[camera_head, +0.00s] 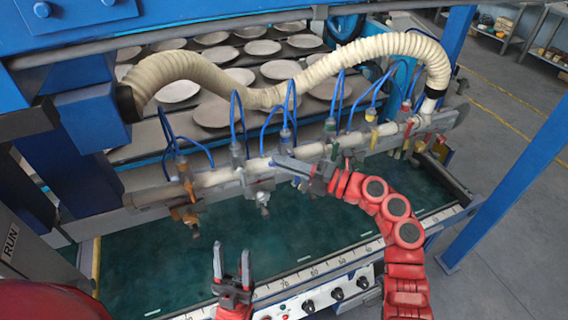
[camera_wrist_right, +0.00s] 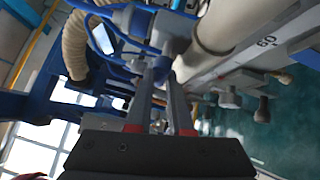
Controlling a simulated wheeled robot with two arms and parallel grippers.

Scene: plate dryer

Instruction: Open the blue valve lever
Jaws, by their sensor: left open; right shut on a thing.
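A pipe (camera_head: 215,178) carries a row of valves with thin blue hoses. My right gripper (camera_head: 278,162) reaches in from the right along the front of this pipe. It is shut, with its fingertips at a valve near the middle. In the right wrist view, the two long grey fingers (camera_wrist_right: 154,72) lie close together, tips up against a blue-grey valve (camera_wrist_right: 172,28). The piece between the tips seems to be the blue valve lever, mostly hidden; its angle cannot be told. My left gripper (camera_head: 231,252) is open and empty, pointing up in front of the green surface, apart from the valves.
A ribbed cream hose (camera_head: 290,92) arches above the pipe. Several plates (camera_head: 215,110) lie on racks behind it. A ruler edge (camera_head: 318,270) and a panel with black knobs (camera_head: 337,293) run along the front. A blue post (camera_head: 510,190) stands at the right.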

